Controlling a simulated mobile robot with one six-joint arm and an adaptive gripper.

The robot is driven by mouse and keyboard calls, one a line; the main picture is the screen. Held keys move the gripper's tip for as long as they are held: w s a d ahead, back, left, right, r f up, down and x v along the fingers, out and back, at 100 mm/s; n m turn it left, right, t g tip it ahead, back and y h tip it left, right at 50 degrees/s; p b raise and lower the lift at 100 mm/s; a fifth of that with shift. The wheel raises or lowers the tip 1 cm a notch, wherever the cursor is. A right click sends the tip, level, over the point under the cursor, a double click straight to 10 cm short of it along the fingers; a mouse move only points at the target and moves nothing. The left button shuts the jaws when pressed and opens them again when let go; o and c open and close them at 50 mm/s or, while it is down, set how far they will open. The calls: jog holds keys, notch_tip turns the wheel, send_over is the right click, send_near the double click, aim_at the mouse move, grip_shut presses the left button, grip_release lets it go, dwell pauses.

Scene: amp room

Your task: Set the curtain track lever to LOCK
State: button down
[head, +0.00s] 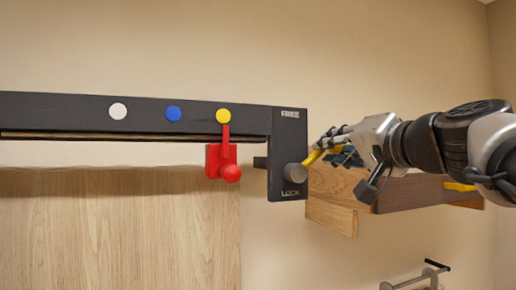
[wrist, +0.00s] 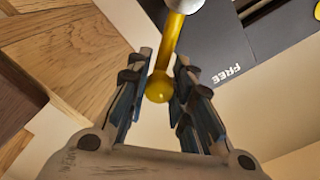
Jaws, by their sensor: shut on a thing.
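The curtain track lever is a yellow rod (wrist: 170,45) with a ball end, rising from a grey round hub. In the head view the hub (head: 295,173) sits on the black end bracket (head: 286,135), just above the LOCK label; FREE is printed at the bracket's top. The yellow rod (head: 313,157) points right and slightly up from the hub, toward my gripper (head: 328,148). In the wrist view my gripper (wrist: 161,65) is shut on the lever, with its ball between the fingers. The fingertips are small and partly hidden in the head view.
The black track (head: 60,112) runs left and carries white, blue and yellow discs. A red block with a knob (head: 222,162) hangs under the yellow disc. Wooden boards (head: 335,190) are on the wall behind my gripper. A metal handle fitting (head: 420,278) is lower right.

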jog(key=shift+w+d+f+m+b, duration=0.1)
jog(key=shift+d+f+m+b, duration=0.3)
jog(key=shift+f+m, duration=0.7)
jog(key=shift+w+d+f+m+b, duration=0.15)
jog(key=shift+f+m+b, duration=0.4)
jog(key=shift+m, duration=0.95)
jog(key=shift+d+f+m+b, duration=0.35)
jog(key=shift+f+m, duration=0.55)
jog(key=shift+m, duration=0.4)
jog(key=shift+f, duration=0.1)
jog(key=c, duration=1.4)
grip_release()
